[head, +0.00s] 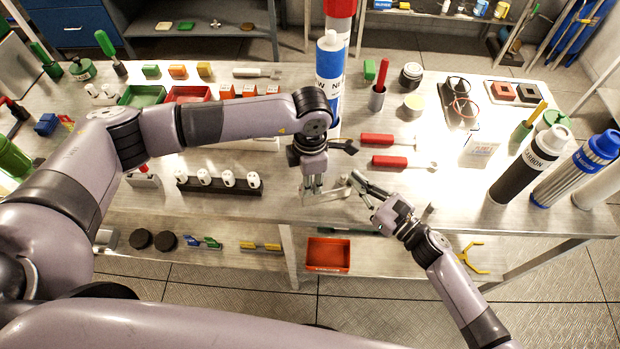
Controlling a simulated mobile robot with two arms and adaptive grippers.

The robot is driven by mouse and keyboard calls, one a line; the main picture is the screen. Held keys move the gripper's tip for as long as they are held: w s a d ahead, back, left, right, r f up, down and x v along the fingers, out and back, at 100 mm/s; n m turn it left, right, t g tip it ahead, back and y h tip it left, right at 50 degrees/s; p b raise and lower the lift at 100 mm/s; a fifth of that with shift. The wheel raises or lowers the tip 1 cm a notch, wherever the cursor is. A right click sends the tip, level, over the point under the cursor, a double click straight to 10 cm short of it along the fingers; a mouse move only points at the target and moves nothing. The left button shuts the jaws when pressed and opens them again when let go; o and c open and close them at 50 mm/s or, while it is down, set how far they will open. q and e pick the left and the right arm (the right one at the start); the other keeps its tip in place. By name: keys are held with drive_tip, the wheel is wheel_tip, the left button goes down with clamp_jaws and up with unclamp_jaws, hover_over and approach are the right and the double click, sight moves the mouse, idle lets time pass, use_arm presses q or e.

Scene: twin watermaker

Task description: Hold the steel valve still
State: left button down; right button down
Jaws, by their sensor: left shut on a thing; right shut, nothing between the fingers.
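My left gripper (313,192) comes down over the steel bench near its front edge, in the middle of the head view. It is shut on a small steel-grey piece (334,192), which looks like the steel valve. The fingers and the glare on the bench hide much of it, so its exact shape is unclear. My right gripper (358,182) comes in from the lower right. It is shut and empty, with its fingertips close to the right end of the grey piece. I cannot tell whether they touch it.
Two red-handled screwdrivers (378,139) lie just behind the grippers. A blue and white cartridge (330,70) stands behind my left wrist. A black rack with white fittings (215,187) is to the left. Tall filter cartridges (528,165) stand at the right. A red bin (328,254) sits below the bench top.

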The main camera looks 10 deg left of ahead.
use_arm(q)
drive_tip(key=c, duration=1.8)
unclamp_jaws()
drive_tip(key=shift+w+d+r, duration=0.1)
drive_tip(key=shift+d+r, duration=0.05)
drive_tip(key=shift+d, duration=0.2)
use_arm(e)
drive_tip(key=shift+s+a+r, duration=0.15)
drive_tip(key=shift+s+a, duration=0.15)
drive_tip(key=shift+a, duration=0.1)
use_arm(q)
drive_tip(key=o, duration=0.4)
drive_tip(key=shift+a, duration=0.15)
use_arm(e)
drive_tip(key=shift+w+d, duration=0.1)
drive_tip(key=shift+d, duration=0.1)
use_arm(q)
drive_tip(key=shift+a, duration=0.1)
use_arm(e)
drive_tip(key=shift+d, duration=0.1)
use_arm(q)
wheel_tip(320, 180, up, 12)
use_arm(e)
drive_tip(key=c, duration=2.3)
unclamp_jaws()
drive_tip(key=shift+w, duration=0.1)
drive_tip(key=o, duration=0.4)
